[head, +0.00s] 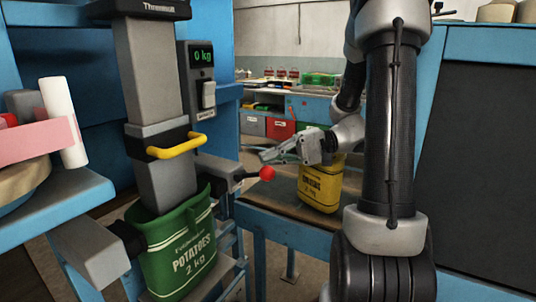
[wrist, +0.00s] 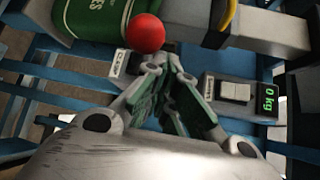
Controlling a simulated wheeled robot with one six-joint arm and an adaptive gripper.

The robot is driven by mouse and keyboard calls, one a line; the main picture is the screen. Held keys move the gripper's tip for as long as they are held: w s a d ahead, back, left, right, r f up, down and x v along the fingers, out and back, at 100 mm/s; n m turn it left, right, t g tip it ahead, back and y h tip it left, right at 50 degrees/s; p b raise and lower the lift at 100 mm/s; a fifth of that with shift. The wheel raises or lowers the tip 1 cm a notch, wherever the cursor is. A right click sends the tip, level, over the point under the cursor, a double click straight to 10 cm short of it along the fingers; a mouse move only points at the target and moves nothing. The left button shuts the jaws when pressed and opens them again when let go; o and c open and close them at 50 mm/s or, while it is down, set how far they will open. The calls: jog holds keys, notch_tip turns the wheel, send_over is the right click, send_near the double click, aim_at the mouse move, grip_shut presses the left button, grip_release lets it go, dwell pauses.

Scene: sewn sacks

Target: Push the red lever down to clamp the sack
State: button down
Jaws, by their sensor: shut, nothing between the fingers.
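The red lever knob (head: 267,173) sits at the end of a dark rod that sticks out to the right from the grey clamp housing (head: 215,170). The lever looks about level, tipped slightly up. The green potato sack (head: 180,245) hangs upright under the grey spout, its mouth around the spout's lower end. My gripper (head: 268,155) is shut and empty, with its fingertips just above the knob in the head view. In the wrist view the knob (wrist: 145,33) shows just beyond the fingertips (wrist: 168,62); I cannot tell whether they touch. The sack (wrist: 95,15) is partly cut off there.
A yellow handle (head: 175,147) crosses the spout above the sack. A display box (head: 203,75) reads 0 kg. A blue shelf (head: 60,205) holding rolls stands at left.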

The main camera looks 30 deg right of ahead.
jog(key=shift+s+d+f, duration=0.1)
jog(key=shift+s+f, duration=0.15)
jog(key=shift+f, duration=0.1)
dwell(0.3)
jog(key=shift+r, duration=0.1)
notch_tip(320, 180, up, 10)
jog(key=shift+w, duration=0.2)
dwell(0.6)
